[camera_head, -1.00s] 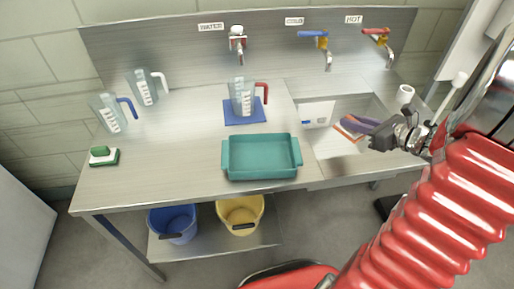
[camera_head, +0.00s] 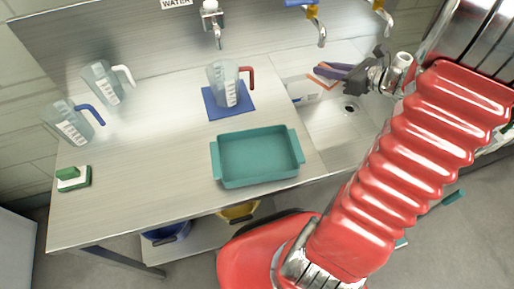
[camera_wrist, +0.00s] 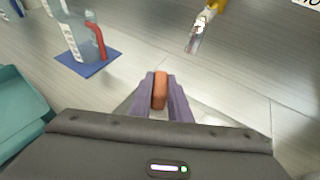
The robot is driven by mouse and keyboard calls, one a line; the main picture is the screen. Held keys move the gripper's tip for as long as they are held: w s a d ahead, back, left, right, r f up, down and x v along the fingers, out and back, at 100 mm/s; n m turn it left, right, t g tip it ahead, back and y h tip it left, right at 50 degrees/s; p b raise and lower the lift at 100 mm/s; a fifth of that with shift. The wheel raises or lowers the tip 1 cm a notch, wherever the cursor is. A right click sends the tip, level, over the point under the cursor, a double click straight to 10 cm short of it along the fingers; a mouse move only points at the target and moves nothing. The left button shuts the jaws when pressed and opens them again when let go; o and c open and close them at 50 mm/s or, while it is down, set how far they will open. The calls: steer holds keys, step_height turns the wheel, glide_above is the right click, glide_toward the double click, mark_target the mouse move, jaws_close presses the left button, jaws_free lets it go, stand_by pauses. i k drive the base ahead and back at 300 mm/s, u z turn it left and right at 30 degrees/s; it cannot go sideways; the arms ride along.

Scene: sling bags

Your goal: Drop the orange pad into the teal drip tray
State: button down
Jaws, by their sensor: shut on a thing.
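The orange pad (camera_wrist: 160,90) is held between the purple fingers of my gripper (camera_wrist: 160,82) in the wrist view. In the head view my gripper (camera_head: 326,72) is above the sink, with a bit of orange at its tips. The teal drip tray (camera_head: 217,173) is on the steel counter left of the sink, and the part of its floor in view is empty. Its edge also shows at the left of the wrist view (camera_wrist: 22,118). My gripper is to the right of and behind the tray, apart from it.
A measuring jug (camera_head: 221,85) with a red handle stands on a blue mat (camera_head: 212,109) behind the tray. Two more jugs (camera_head: 103,84) (camera_head: 70,122) and a green-and-white brush or sponge (camera_head: 73,179) are at left. Taps (camera_head: 316,28) line the back.

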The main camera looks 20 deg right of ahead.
mark_target(262, 156)
steer(key=k, duration=1.5)
